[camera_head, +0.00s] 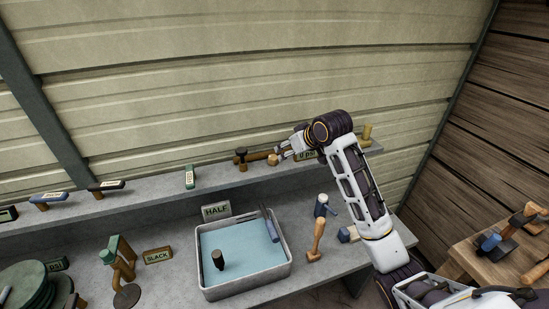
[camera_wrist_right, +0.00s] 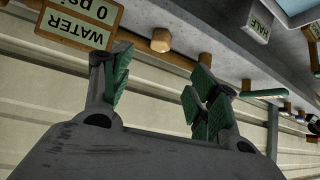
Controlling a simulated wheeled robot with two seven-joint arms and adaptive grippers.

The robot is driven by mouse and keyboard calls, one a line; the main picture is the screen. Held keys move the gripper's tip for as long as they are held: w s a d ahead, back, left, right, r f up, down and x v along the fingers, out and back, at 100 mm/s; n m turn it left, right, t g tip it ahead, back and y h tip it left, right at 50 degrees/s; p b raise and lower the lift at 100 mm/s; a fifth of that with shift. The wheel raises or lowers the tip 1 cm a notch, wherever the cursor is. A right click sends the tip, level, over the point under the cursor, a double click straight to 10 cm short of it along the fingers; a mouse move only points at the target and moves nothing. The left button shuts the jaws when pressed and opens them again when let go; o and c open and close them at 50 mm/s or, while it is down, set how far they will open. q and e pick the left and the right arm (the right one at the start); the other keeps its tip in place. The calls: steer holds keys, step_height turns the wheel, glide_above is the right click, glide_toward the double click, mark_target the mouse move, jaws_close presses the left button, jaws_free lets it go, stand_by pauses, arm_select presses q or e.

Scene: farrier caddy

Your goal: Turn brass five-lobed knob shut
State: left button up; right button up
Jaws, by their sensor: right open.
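Contact with the knob cannot be made out. The sign "WATER 0 psi" (camera_wrist_right: 80,22) is beside the left finger in the wrist view. My left gripper is out of view.
A grey tray (camera_head: 245,284) with a blue bottom stands on the lower bench beside the "HALF" sign (camera_head: 216,210). The corrugated wall (camera_head: 240,90) rises behind the ledge.

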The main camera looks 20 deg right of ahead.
mark_target(274, 158)
steer(key=shift+p+x, duration=1.1)
steer(key=shift+x, duration=5.85)
steer(key=c, duration=1)
